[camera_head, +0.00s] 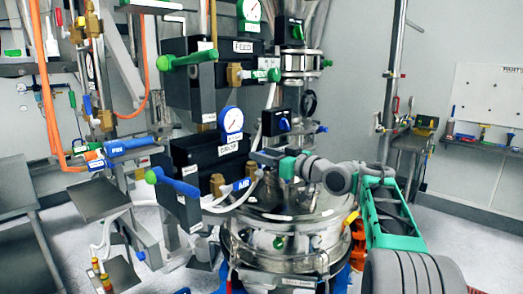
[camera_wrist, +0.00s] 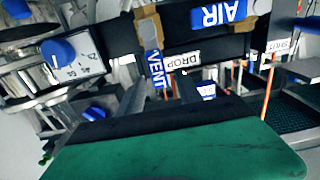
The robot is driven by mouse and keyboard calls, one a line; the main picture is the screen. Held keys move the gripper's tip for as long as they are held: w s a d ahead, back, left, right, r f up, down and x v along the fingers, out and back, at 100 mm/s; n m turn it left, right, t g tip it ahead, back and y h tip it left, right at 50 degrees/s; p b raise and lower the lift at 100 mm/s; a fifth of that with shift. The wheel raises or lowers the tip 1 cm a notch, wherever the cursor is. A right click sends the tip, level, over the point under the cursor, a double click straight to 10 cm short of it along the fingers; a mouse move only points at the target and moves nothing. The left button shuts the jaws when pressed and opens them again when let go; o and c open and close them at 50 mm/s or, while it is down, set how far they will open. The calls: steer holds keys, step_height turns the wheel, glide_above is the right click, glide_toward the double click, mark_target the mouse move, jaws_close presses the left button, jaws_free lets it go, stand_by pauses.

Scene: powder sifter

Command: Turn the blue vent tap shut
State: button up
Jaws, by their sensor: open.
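The blue vent tap (camera_wrist: 155,68) shows in the wrist view as a blue lever lettered VENT. It hangs down in the picture from a brass body (camera_wrist: 149,27) on a dark box. In the head view its lever cannot be made out behind my gripper, but a brass body (camera_head: 257,176) shows there. My gripper (camera_head: 268,157) is open, at the right side of the lower black box, close to the tap. A broad green and black part of it fills the bottom of the wrist view. I cannot see any contact with the lever.
A blue AIR tap (camera_head: 242,185) lies along the box beside the vent tap. A DROP label (camera_wrist: 183,62) is next to the lever. A blue dial knob (camera_wrist: 57,52) stands nearby. The steel sifter vessel (camera_head: 290,225) is under my arm. A blue gauge (camera_head: 232,120) tops the box.

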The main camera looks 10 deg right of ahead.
steer(key=shift+w+a, duration=0.35)
steer(key=shift+w, duration=0.1)
jaws_close()
stand_by(1.1)
